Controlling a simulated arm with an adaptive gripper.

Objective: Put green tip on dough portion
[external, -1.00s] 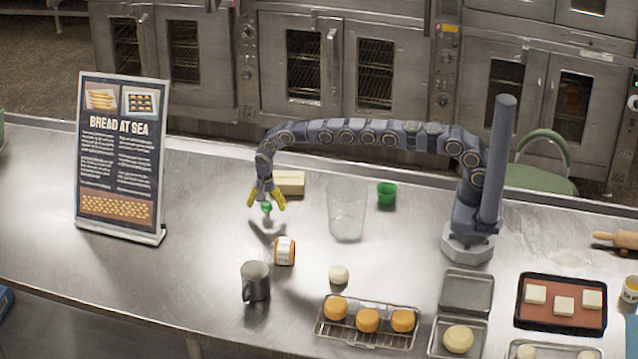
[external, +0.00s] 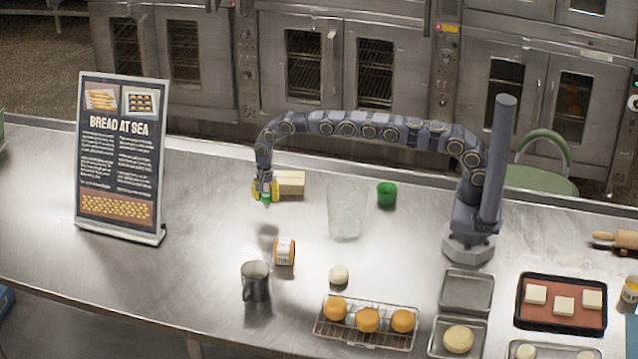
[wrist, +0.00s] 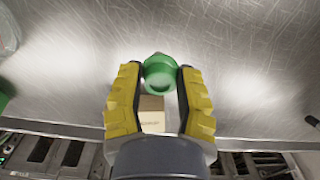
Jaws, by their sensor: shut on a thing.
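My gripper (external: 265,192) is shut on the green tip (external: 266,201) and holds it above the counter, with a shadow below. In the wrist view the green tip (wrist: 160,76) sits between the yellow and black fingers (wrist: 160,98). A small pale dough ball (external: 339,274) lies on the counter, to the right of and nearer the camera than my gripper. A larger dough round (external: 458,338) sits in a metal tray at the lower right. I cannot tell which one is the dough portion.
A clear container (external: 346,210) and green cup (external: 387,193) stand right of my gripper. A block (external: 290,184) lies behind it. A sign (external: 121,155) stands left.

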